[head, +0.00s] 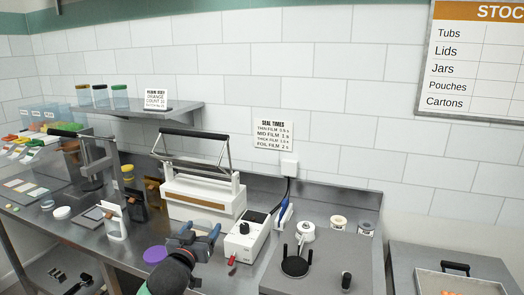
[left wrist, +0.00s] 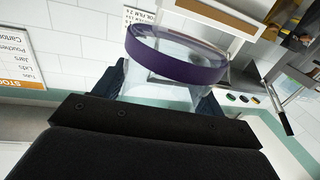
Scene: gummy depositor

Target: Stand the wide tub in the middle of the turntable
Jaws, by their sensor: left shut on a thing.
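The wide tub (left wrist: 160,92) is clear, with a purple band (left wrist: 175,57) around one end. In the left wrist view it sits between the dark fingers of my left gripper, which is shut on it. In the head view my left gripper (head: 196,241) is over the front of the counter, left of the white sealer box; the tub is hard to make out there. A round black plate with upright prongs (head: 295,267), which looks like the turntable, is to its right, apart from the gripper. My right gripper is not in view.
A purple disc (head: 155,254) shows just left of my left gripper. A white control box (head: 246,238) with a black knob stands between gripper and black plate. A bar sealer (head: 203,195) is behind. White rolls (head: 306,232) stand behind the plate; a black knob (head: 346,281) is to its right.

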